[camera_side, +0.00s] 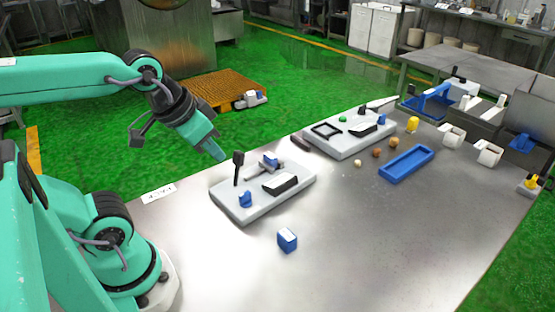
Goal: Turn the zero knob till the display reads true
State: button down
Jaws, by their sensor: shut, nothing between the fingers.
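A grey instrument base (237,214) lies on the steel table. It bears a small blue knob (245,199) at its front left corner, an upright black lever (238,160), a blue piece on a small grey bar (270,161), and a tilted dark-framed box with a white face (280,183), perhaps the display. Any reading is too small to make out. I cannot tell for certain which part is the zero knob. My gripper (222,158) is shut and empty, pointing down above the base's far left edge, close to the lever top and apart from the blue knob.
A second grey base (349,150) with a black frame and green knob stands further back. A blue-and-white block (287,240) lies in front of the near base. A blue tray (406,163) and several small round items lie to the right. The front of the table is clear.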

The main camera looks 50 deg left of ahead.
dwell(0.3)
jog(key=c, duration=1.4)
grip_release()
jog(key=shift+w, duration=0.15)
jog(key=shift+c, duration=0.2)
jog(key=n+g, duration=0.1)
jog(key=g, duration=0.4)
send_over(245, 193)
jog(key=f, duration=1.1)
jog(key=shift+s+d+f, duration=0.15)
jog(key=shift+s+f, duration=0.05)
jog(key=shift+f, duration=0.1)
jog(key=shift+w+f+g, duration=0.15)
jog(key=shift+f+g, duration=0.15)
jog(key=shift+f, duration=0.1)
jog(key=shift+f, duration=3.9)
